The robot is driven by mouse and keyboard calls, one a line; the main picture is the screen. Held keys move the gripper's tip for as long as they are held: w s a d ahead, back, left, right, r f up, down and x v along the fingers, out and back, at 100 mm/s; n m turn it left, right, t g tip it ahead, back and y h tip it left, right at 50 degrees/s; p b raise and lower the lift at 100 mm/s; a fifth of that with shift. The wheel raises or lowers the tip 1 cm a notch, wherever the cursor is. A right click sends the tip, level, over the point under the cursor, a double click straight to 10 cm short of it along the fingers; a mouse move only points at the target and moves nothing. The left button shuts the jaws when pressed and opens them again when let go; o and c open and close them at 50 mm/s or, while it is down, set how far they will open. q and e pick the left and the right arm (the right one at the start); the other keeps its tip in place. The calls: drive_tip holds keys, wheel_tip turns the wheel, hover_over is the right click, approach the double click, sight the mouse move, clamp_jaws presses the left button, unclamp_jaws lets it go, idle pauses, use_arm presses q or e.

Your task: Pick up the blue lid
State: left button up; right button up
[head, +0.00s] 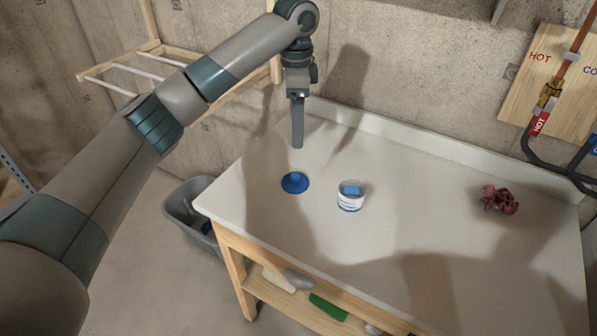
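The blue lid (295,183) is a flat round disc lying on the white tabletop (420,195), near the table's left end. My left gripper (297,145) points down above the table, behind the lid in the picture and apart from it. Its fingers are seen edge-on as one narrow dark shape, so I cannot tell whether it is open or shut. Nothing visible hangs from it. My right gripper is out of view.
A small white tub (350,197) with something blue inside stands just right of the lid. A dark red crumpled cloth (498,200) lies at the right. A grey bin (183,207) stands on the floor to the left. A raised lip runs along the table's back edge.

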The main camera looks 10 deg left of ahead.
use_arm(q)
drive_tip(key=p, duration=0.2)
hover_over(296, 175)
wheel_tip(296, 175, down, 4)
wheel_tip(296, 175, down, 7)
drive_tip(key=shift+f+p, duration=0.1)
drive_tip(key=shift+p, duration=0.75)
drive_tip(key=shift+w+f, duration=0.1)
drive_tip(key=shift+f, duration=0.25)
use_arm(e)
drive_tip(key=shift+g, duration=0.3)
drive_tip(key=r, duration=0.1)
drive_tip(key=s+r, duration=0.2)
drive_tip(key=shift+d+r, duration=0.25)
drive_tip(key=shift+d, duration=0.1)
